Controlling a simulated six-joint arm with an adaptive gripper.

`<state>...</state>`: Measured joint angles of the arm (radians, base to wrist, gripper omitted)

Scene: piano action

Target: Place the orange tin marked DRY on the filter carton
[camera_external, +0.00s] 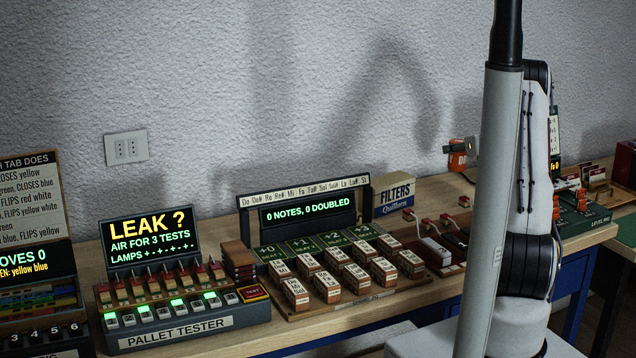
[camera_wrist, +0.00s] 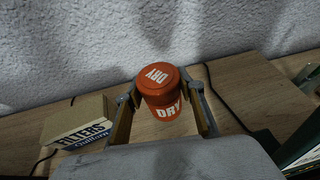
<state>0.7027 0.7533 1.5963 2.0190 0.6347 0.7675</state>
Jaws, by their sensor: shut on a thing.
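The orange tin (camera_wrist: 162,92) has DRY in white letters on its lid and its side. In the wrist view it stands between the two fingers of my gripper (camera_wrist: 160,105), which is shut on it. In the outside view the tin (camera_external: 456,162) shows small, partly hidden by my gripper (camera_external: 462,148). The filter carton (camera_external: 394,199), cream and dark blue with FILTERS on it, stands on the bench to the left of the tin. It also shows in the wrist view (camera_wrist: 78,122), apart from the tin. Whether the tin touches the bench is unclear.
A display stand (camera_external: 306,212) reading 0 NOTES stands left of the carton, with several labelled blocks in front. Red-topped parts (camera_external: 428,225) lie in front of the carton. The textured wall (camera_external: 200,80) runs close behind. Dark cables lie on the bench (camera_wrist: 265,85).

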